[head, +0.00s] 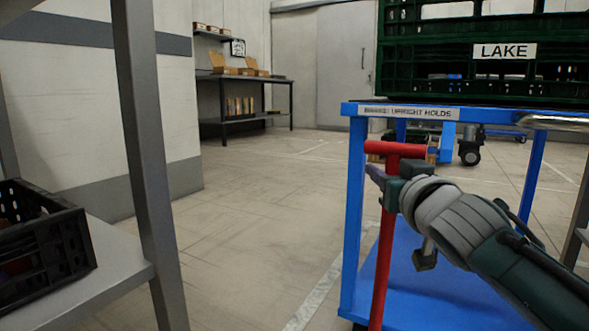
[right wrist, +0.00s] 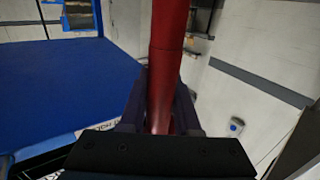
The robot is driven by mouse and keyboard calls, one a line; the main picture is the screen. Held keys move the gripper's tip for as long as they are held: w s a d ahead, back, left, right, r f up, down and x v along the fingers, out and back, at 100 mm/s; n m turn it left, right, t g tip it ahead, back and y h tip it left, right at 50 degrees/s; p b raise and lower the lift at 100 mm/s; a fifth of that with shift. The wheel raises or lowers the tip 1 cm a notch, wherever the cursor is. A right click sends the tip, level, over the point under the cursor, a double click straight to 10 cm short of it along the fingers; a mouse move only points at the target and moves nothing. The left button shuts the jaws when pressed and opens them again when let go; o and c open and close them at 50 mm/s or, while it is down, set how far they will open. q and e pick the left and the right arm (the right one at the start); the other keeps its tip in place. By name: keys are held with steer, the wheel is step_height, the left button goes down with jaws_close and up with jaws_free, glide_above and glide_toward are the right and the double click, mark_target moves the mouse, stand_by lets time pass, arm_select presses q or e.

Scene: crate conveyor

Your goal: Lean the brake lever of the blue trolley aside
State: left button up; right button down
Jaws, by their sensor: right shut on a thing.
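The blue trolley (head: 354,215) stands at the right in the head view, with a label reading "UPRIGHT HOLDS" on its top edge. Its red brake lever (head: 382,262), with a T-shaped top, stands at the trolley's near left corner. It looks close to upright, its top slightly to the right of its lower part. My right gripper (head: 381,180) is shut on the lever just below the T-bar. The right wrist view shows the red lever (right wrist: 166,50) between the dark fingers (right wrist: 160,112). The lever's foot is out of frame. My left gripper is not in view.
A green crate (head: 480,54) marked LAKE sits on the trolley's top. A grey shelf (head: 115,285) with a black crate (head: 45,245) and an upright post (head: 146,130) stand at the left. The floor between shelf and trolley is clear. A dark table (head: 245,80) stands far back.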

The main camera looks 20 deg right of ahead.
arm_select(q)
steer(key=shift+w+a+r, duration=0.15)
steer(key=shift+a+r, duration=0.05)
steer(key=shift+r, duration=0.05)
arm_select(e)
steer(key=s+d+f+m+t, duration=0.1)
steer(key=s+d+m, duration=0.2)
steer(key=s+d, duration=0.5)
steer(key=shift+s+f+t+h, duration=0.35)
steer(key=shift+s+t+h, duration=0.05)
steer(key=shift+s, duration=0.15)
steer(key=c, duration=1)
jaws_free()
steer(key=shift+c, duration=0.2)
steer(key=o, duration=0.4)
steer(key=shift+s+d, duration=0.1)
steer(key=shift+s, duration=0.15)
arm_select(q)
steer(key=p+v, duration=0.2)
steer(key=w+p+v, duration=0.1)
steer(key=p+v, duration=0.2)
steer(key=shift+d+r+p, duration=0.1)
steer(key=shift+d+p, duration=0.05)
steer(key=shift+p, duration=0.15)
arm_select(e)
steer(key=v, duration=1)
steer(key=shift+r, duration=0.1)
